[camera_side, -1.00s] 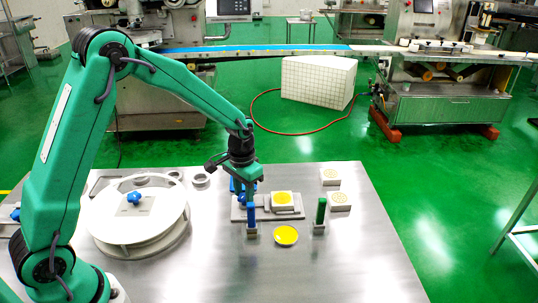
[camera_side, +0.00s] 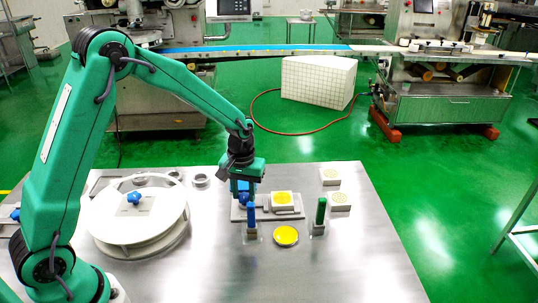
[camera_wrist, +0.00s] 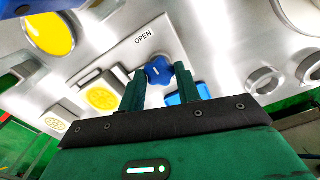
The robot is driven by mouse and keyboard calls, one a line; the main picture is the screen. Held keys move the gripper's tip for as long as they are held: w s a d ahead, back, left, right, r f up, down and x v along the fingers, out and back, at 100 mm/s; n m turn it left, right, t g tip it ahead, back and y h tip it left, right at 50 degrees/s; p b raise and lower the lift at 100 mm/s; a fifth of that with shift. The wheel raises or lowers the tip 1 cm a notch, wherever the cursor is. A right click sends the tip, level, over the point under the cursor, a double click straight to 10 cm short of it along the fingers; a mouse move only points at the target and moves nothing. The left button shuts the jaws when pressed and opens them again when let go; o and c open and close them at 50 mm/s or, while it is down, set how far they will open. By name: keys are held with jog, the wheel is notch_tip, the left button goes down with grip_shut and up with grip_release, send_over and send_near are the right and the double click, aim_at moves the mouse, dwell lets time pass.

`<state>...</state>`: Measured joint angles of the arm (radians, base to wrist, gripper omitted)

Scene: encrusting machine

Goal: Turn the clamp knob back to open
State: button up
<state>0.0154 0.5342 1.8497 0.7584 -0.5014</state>
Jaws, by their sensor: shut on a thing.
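The blue star-shaped clamp knob (camera_wrist: 158,71) sits on a pale plate (camera_wrist: 112,62), with a short white line on its top. The word OPEN (camera_wrist: 143,38) is printed on the plate near the knob. My gripper (camera_wrist: 160,74) is shut on the knob, with one green finger on each side of it. In the side view my gripper (camera_side: 243,187) points down at the left end of the plate, and the arm partly hides the knob there. A yellow-topped square mould (camera_side: 283,198) sits on the plate to the right; it also shows in the wrist view (camera_wrist: 102,97).
A blue post (camera_side: 251,214) and a green post (camera_side: 320,212) stand in front of the plate, with a yellow disc (camera_side: 286,235) between them. A round lidded drum (camera_side: 110,220) is at left. Two pale blocks (camera_side: 330,177) (camera_side: 340,201) stand at right. The front right table is clear.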

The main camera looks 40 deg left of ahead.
aim_at(244, 195)
jog(key=shift+r, duration=0.1)
jog(key=o, duration=1)
notch_tip(244, 195, up, 7)
jog(key=shift+r, duration=0.35)
